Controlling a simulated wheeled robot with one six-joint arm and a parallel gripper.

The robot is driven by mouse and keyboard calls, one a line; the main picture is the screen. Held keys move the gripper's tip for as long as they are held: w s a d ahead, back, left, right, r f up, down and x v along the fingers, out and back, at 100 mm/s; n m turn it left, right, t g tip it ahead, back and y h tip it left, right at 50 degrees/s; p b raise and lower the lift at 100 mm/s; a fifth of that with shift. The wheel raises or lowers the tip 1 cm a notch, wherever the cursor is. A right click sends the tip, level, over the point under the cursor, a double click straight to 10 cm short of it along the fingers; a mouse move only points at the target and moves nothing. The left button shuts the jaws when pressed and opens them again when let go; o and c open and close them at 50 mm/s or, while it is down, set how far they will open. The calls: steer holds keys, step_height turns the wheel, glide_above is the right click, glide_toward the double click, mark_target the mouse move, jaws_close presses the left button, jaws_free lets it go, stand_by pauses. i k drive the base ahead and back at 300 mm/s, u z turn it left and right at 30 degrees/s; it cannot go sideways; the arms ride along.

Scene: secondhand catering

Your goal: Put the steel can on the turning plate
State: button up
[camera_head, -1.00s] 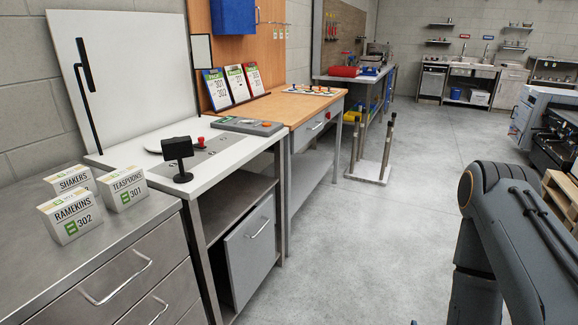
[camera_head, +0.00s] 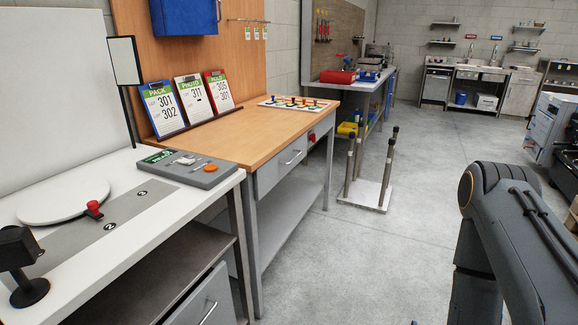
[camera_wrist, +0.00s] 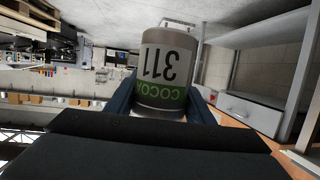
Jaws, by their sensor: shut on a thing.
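My gripper (camera_wrist: 160,105) is shut on a steel can (camera_wrist: 162,38) in the wrist view. The can has a white and green label reading "311" and "COCOA", upside down in that view. The can and gripper do not show in the head view. The turning plate (camera_head: 64,201) is a round white disc on the white bench (camera_head: 110,245) at the left of the head view. Its top is bare, and my gripper's distance from it cannot be told.
A red knob (camera_head: 94,209) stands at the plate's edge. A black camera-like stand (camera_head: 22,270) is in front of it. A grey control box (camera_head: 186,168) sits to the right. Order cards (camera_head: 194,100) stand on the wooden bench (camera_head: 235,138). A posted trolley (camera_head: 368,192) stands on otherwise open floor.

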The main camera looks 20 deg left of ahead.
mark_target(66, 196)
steer(key=i, duration=1.55)
steer(key=u, duration=2.5)
